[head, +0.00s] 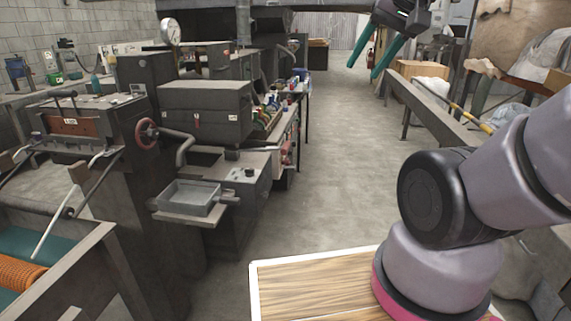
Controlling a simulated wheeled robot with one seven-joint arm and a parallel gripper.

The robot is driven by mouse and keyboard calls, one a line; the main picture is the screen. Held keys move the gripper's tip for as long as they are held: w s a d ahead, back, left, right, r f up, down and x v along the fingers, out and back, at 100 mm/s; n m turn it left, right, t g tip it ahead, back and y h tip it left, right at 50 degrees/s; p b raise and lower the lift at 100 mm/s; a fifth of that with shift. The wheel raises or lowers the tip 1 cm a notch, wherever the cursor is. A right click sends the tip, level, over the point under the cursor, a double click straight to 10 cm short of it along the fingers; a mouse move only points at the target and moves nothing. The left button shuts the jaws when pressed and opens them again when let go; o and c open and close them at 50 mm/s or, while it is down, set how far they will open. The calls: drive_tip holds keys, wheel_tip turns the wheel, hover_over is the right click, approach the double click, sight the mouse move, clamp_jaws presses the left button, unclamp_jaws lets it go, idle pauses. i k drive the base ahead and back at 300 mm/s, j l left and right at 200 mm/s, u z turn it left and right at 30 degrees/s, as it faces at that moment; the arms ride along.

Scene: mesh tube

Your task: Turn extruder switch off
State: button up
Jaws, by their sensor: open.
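The extruder machine (205,100) stands left of the aisle, a dark grey body with a box-shaped housing on top. A small red lever-like part (196,121) shows on the housing's front. A small dark knob (249,172) sits on the lower cabinet. I cannot tell which of these, if either, is the extruder switch, or its position. My gripper (366,68) is raised at the top right of centre, with two teal fingers apart and empty. It appears over the aisle, apart from the machine.
A red handwheel (146,133) and a metal tray (190,197) jut from the machinery at left. A cart with bottles (283,115) stands behind. The concrete aisle (335,160) is clear. A long beam (440,110) and a cardboard box (420,69) line the right side.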

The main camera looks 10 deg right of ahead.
sight(287, 162)
drive_tip(key=i+l+z, duration=0.2)
drive_tip(key=i+z, duration=0.25)
drive_tip(key=i, duration=0.7)
drive_tip(key=i+j+z, duration=0.2)
drive_tip(key=i+z, duration=0.2)
drive_tip(key=i, duration=0.75)
